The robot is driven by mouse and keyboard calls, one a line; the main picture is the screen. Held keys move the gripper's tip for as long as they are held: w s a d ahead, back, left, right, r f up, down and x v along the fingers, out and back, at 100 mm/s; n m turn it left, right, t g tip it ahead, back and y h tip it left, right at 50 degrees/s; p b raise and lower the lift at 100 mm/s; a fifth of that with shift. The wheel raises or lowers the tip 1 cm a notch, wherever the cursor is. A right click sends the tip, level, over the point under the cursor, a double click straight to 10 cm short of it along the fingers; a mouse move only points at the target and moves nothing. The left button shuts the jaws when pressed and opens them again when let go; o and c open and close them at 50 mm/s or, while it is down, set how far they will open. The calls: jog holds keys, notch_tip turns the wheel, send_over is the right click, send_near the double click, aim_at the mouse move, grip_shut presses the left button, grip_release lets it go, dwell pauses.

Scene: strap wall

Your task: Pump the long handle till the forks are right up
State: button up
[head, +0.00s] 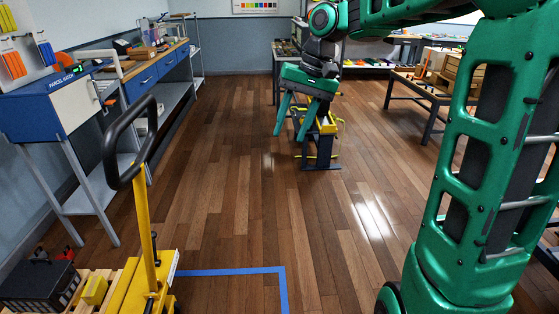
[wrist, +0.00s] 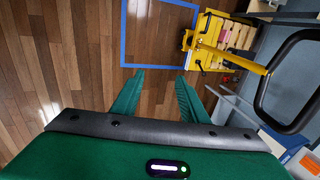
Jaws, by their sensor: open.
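A yellow hand pallet truck (head: 130,290) stands at the lower left of the head view. Its long yellow handle shaft (head: 148,225) rises steeply to a black loop grip (head: 108,150). The wrist view shows the loop (wrist: 257,92) at right and the shaft (wrist: 235,59) running to the yellow truck body (wrist: 189,42). A wooden pallet (head: 84,287) sits at the truck; the forks cannot be made out, so their height is unclear. My gripper (head: 289,134) is open and empty, fingers pointing down, well right of and beyond the loop. Its fingers (wrist: 159,76) show apart in the wrist view.
Blue tape (head: 284,288) marks the floor. A parcel hatch bench (head: 45,105) stands left, close behind the handle. A yellow and black stand (head: 323,150) is by my gripper. Mid floor is clear.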

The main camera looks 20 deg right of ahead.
jog(key=s+x, duration=0.1)
jog(key=x, duration=0.9)
jog(key=shift+w, duration=0.4)
jog(key=shift+d, duration=0.1)
grip_shut()
dwell(0.7)
grip_release()
jog(key=shift+r, duration=0.1)
jog(key=w+v, duration=0.1)
jog(key=v, duration=0.9)
jog(key=shift+s+r, duration=0.2)
jog(key=shift+s, duration=0.25)
